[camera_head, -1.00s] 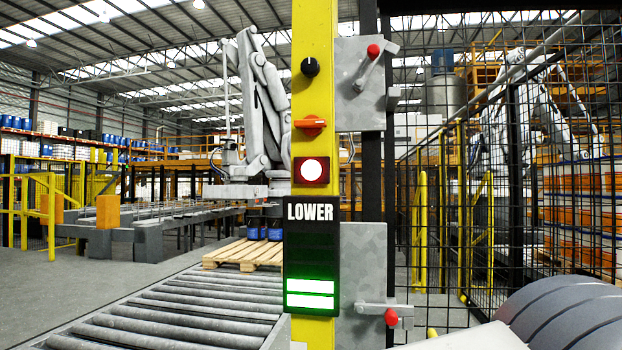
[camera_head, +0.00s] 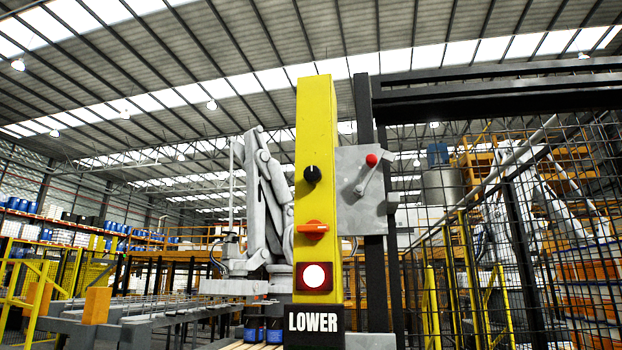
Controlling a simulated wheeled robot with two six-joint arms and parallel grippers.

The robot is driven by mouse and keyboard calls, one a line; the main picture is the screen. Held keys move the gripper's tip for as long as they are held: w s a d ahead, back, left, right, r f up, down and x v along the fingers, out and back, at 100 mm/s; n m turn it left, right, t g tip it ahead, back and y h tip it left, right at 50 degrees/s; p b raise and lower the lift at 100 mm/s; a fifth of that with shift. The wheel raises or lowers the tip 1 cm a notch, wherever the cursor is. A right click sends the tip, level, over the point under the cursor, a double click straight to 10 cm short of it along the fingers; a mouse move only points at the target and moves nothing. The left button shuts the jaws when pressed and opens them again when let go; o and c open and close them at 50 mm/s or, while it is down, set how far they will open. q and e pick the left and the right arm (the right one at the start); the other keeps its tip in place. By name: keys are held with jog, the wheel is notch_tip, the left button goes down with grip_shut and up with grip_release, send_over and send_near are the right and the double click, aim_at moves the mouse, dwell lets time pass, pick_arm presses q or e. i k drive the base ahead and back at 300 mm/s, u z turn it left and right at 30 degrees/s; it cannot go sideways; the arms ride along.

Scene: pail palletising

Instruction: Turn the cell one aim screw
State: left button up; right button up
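A yellow post (camera_head: 311,130) stands upright in the middle of the head view. A black round knob (camera_head: 312,174) with a light mark sits on it. Below it are an orange rotary handle (camera_head: 312,229) lying about level, and a lit white lamp in a red frame (camera_head: 314,276). A black panel reading LOWER (camera_head: 314,320) is cut off by the bottom edge. I cannot tell which of these is the aim screw. Neither of my grippers shows.
A grey metal plate with a red-knobbed lever (camera_head: 372,160) is fixed right of the post. A black mesh fence (camera_head: 520,240) fills the right side. A grey robot arm (camera_head: 268,195) stands behind the post, with blue pails (camera_head: 262,328) near its foot.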

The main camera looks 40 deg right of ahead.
aim_at(312, 174)
jog(key=u, duration=0.05)
jog(key=k, duration=0.45)
jog(key=z, duration=1.35)
jog(key=i, duration=0.1)
jog(key=u, duration=0.4)
